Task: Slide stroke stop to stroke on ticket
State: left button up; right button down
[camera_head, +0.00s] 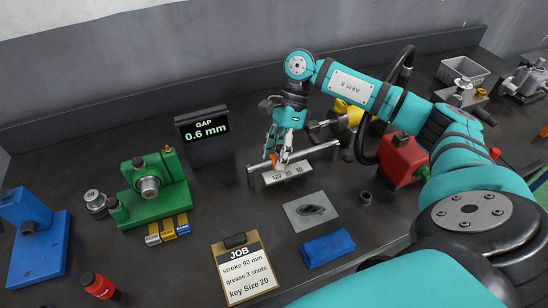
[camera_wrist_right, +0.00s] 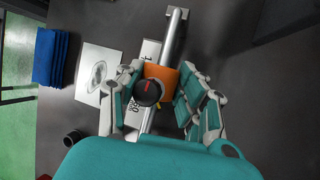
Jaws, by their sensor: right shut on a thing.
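The orange stroke stop (camera_head: 274,159) sits on a metal rail (camera_head: 322,149) above a white scale plate (camera_head: 284,175) with printed numbers. My right gripper (camera_head: 279,153) is over the rail, shut on the stop. In the right wrist view the orange stop (camera_wrist_right: 168,76) lies between my fingers, with a black knob (camera_wrist_right: 148,92) marked by a red line. The exact scale reading is hidden by the gripper. The job ticket (camera_head: 249,272) on a clipboard reads stroke 90 mm, grease 3 shots, key Size 20. My left gripper is not in view.
A display (camera_head: 204,132) reading GAP 0.6 mm stands behind left, near a green fixture (camera_head: 154,190). A grey pad (camera_head: 310,210), a blue cloth (camera_head: 327,248) and a dark ring (camera_head: 365,198) lie in front of the rail. A red block (camera_head: 402,160) stands right.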

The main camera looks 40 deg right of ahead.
jog(key=c, duration=0.8)
grip_release()
jog(key=shift+c, duration=0.2)
jog(key=shift+r, duration=0.1)
jog(key=v, duration=1.2)
jog(key=shift+w, duration=0.1)
